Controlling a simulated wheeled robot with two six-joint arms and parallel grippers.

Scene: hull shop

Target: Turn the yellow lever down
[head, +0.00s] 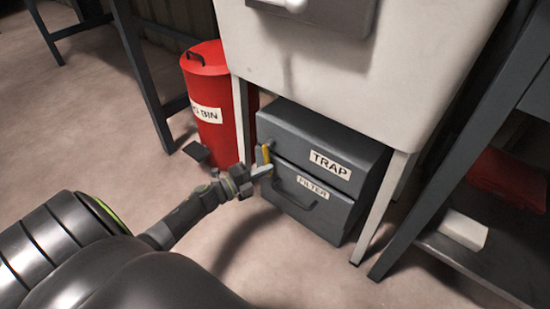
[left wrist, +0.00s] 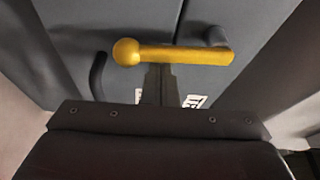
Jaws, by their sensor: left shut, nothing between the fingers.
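The yellow lever (head: 266,154) is on the left edge of the front of a dark grey box (head: 320,132) labelled TRAP, under a white cabinet. It looks roughly upright in the head view. In the left wrist view the lever (left wrist: 185,54) lies across the picture, with a round knob at its left end. My left gripper (head: 264,171) is shut and empty, with its tips just below the lever in the head view. In the left wrist view the closed fingers (left wrist: 160,72) meet the lever's lower edge; I cannot tell whether they touch. My right gripper is not in view.
Below the TRAP label is a front marked FILTER (head: 312,187) with a dark handle (head: 296,194). A red bin (head: 207,95) stands to the left, and cabinet legs (head: 383,208) stand at both sides of the box. A shelf with a white block (head: 463,230) is at right.

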